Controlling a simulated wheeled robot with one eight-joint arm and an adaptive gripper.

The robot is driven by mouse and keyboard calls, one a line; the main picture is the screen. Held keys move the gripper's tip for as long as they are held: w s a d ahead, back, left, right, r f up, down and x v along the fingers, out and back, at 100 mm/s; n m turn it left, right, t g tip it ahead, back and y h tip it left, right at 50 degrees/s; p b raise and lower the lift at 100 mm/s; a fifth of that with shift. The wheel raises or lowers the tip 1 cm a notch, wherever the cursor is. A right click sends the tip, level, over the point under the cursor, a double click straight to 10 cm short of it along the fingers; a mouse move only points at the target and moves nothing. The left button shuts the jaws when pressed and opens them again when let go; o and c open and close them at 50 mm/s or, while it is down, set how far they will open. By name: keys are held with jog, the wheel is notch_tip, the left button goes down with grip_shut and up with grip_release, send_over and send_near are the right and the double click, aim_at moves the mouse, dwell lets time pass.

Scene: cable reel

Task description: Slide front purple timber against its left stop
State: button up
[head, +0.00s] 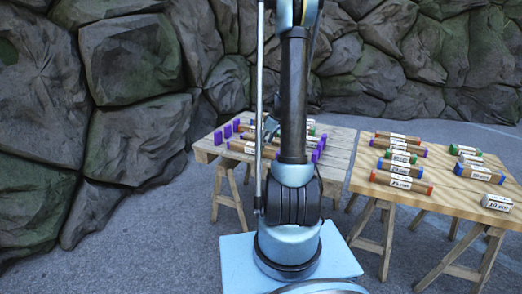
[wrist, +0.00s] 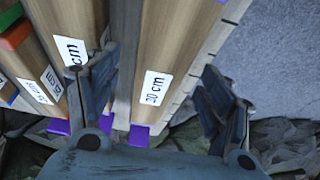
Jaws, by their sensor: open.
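A pale timber with a "30 cm" label (wrist: 175,45) lies near the table's edge in the wrist view, with purple (wrist: 139,135) at its lower end. My gripper (wrist: 160,105) is open, one finger on each side of this timber; I cannot tell whether either finger touches it. In the head view my gripper (head: 270,126) is over the left table, partly hidden by my arm. The front timber (head: 240,147) shows its left part there; my arm hides its middle. Purple stops (head: 218,137) stand at the table's left edge, and more purple pieces (head: 316,155) show at right.
The left table (head: 204,151) is a slatted trestle. A right table (head: 360,180) bears several coloured-end timbers. Rock walls stand behind.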

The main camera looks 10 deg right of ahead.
jog(key=shift+x, duration=2)
jog(key=c, duration=1.4)
